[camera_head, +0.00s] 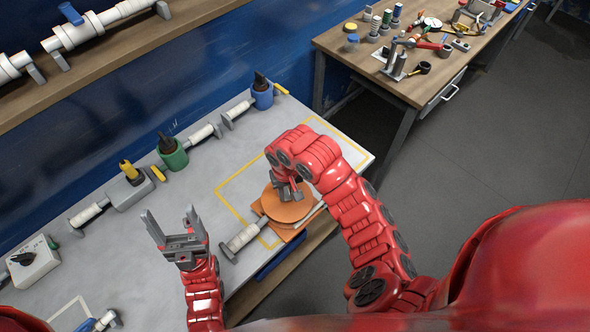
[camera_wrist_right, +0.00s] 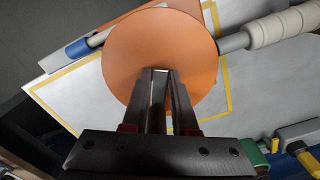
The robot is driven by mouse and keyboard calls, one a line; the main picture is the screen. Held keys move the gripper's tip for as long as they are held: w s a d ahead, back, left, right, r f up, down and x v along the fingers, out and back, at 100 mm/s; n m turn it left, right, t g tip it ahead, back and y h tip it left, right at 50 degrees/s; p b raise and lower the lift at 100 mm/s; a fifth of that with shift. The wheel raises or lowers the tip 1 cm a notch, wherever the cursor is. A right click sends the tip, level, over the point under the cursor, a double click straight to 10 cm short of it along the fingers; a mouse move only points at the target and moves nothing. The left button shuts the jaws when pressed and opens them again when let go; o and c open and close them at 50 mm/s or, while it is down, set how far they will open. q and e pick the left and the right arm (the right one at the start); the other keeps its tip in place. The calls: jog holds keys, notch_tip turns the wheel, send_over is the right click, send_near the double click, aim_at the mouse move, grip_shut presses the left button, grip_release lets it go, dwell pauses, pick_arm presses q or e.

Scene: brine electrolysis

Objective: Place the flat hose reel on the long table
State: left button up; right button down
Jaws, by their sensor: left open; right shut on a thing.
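The flat hose reel (camera_head: 291,211) is an orange disc over the right end of a long grey-topped table (camera_head: 115,262). My right gripper (camera_head: 286,191) is shut on it from above. In the right wrist view the disc (camera_wrist_right: 150,45) fills the upper middle, with the fingers of my right gripper (camera_wrist_right: 160,78) against its centre. An orange flat piece (camera_head: 287,235) shows under the disc. Whether the reel touches the table is hard to tell. My left gripper (camera_head: 172,222) is open and empty above the table's middle, pointing up in the picture.
A yellow outline (camera_head: 235,210) marks the table around the reel. A white-and-grey pipe piece (camera_head: 243,237) lies beside the reel. Pipes with a green valve (camera_head: 172,152) and a blue valve (camera_head: 262,93) run along the back. A wooden bench (camera_head: 350,50) with small tools stands at upper right.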

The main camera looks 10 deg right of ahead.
jog(key=w+d+f+b, duration=0.2)
jog(key=w+d, duration=0.2)
jog(key=w, duration=0.3)
jog(key=w+d+f+b, duration=0.2)
jog(key=w+d+f, duration=0.1)
jog(key=w, duration=0.3)
jog(key=shift+w+d, duration=0.35)
jog(key=shift+f, duration=0.1)
jog(key=c, duration=0.7)
grip_release()
